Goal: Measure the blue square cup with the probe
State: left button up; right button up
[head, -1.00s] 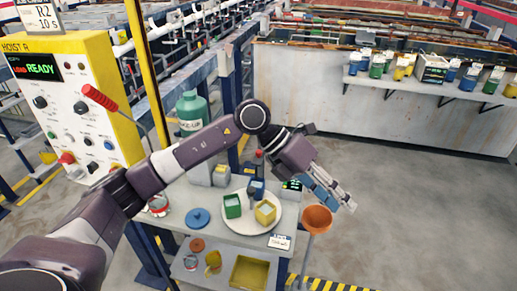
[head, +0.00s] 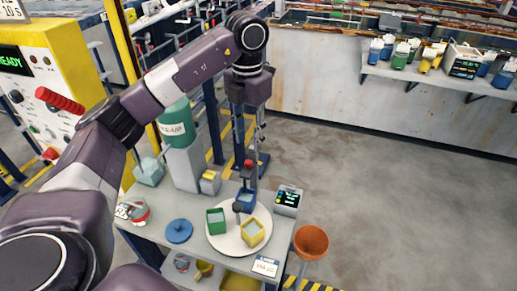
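The blue square cup (head: 246,196) stands on the round white plate (head: 230,239) behind the green cup (head: 216,221) and the yellow cup (head: 252,232). My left arm reaches over the table from the left. The small meter (head: 288,200) with a lit display stands right of the plate. My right gripper is out of view.
A shelf (head: 430,75) with several cups is farther right. Floor between is clear.

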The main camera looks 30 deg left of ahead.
aim_at(248, 162)
pick_arm(q)
jog(key=shift+s+f, duration=0.2)
jog(key=shift+f, duration=0.1)
jog(key=f+p, duration=0.1)
jog(key=f, duration=0.1)
jog(key=s+f+p, duration=0.1)
jog(key=f, duration=0.1)
jog(key=shift+s+f, duration=0.1)
jog(key=shift+f, duration=0.15)
jog(key=shift+w+f, duration=0.25)
jog(key=shift+f, duration=0.8)
grip_shut()
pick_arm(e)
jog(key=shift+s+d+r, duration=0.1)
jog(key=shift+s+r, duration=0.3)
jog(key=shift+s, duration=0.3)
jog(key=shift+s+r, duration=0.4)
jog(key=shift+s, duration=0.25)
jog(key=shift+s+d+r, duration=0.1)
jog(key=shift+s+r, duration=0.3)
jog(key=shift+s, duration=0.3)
